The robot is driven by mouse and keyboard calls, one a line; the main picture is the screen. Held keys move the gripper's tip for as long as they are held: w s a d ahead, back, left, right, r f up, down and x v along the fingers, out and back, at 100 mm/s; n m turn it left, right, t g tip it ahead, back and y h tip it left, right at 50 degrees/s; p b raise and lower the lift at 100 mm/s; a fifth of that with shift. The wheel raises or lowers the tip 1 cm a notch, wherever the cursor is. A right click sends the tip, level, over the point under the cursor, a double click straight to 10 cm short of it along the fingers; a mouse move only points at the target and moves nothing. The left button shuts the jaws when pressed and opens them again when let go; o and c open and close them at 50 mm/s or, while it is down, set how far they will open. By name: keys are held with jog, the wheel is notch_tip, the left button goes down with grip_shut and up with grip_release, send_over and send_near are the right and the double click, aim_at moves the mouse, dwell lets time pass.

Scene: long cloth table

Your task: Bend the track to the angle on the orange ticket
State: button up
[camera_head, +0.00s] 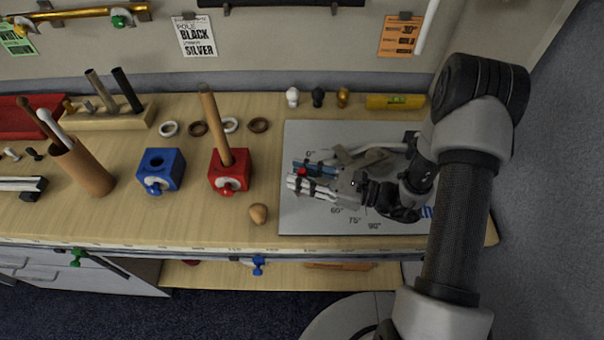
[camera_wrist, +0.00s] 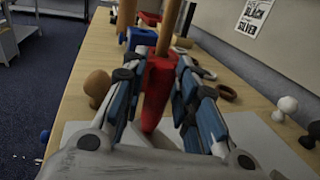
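The orange ticket (camera_head: 401,35) hangs on the back wall; its small print seems to read 30°. A pale grey board (camera_head: 300,218) on the table has angle marks; 0°, 60°, 75° and 90° can be made out. My gripper (camera_head: 303,177) is low over the board's left half, pointing left. In the wrist view its fingers (camera_wrist: 160,85) stand apart.
Left of the board stand a red block (camera_head: 230,183) holding a wooden pole and a blue block (camera_head: 160,172). A wooden knob (camera_head: 258,214) lies near the front edge. Small knobs and a yellow level (camera_head: 395,101) line the back.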

grip_shut()
dwell(0.3)
jog(key=shift+s+d, duration=0.25)
jog(key=shift+s, duration=0.3)
jog(key=shift+o, duration=2.1)
grip_release()
jog(key=v, duration=1.2)
